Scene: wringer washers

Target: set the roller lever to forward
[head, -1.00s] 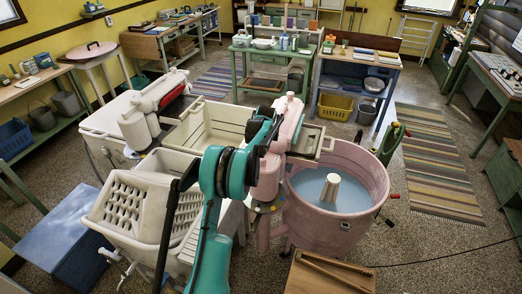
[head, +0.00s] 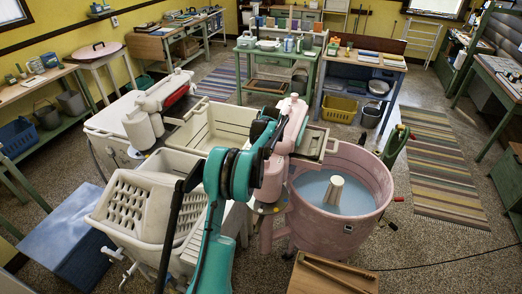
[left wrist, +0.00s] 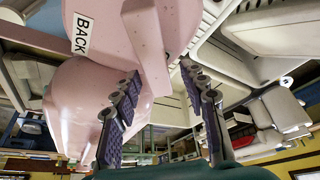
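The pink wringer head (head: 295,118) stands over the left side of the pink round tub (head: 355,222). In the left wrist view the pink wringer body (left wrist: 85,85) fills the left, with a white label (left wrist: 82,34) reading "BACK". A slim pink lever (left wrist: 147,40) hangs down from the top of that view. My left gripper (left wrist: 162,70) is open, one finger on each side of the lever's lower end; the left finger looks closer to it. I cannot tell whether they touch. In the head view my teal arm hides the fingertips. My right gripper is not in view.
A cream washer with square tubs (head: 215,125) stands to the left, with a ribbed washboard basin (head: 140,205) in front. A wooden stand (head: 330,275) is at the front right. Workbenches line the walls. A striped rug (head: 445,165) and open floor lie to the right.

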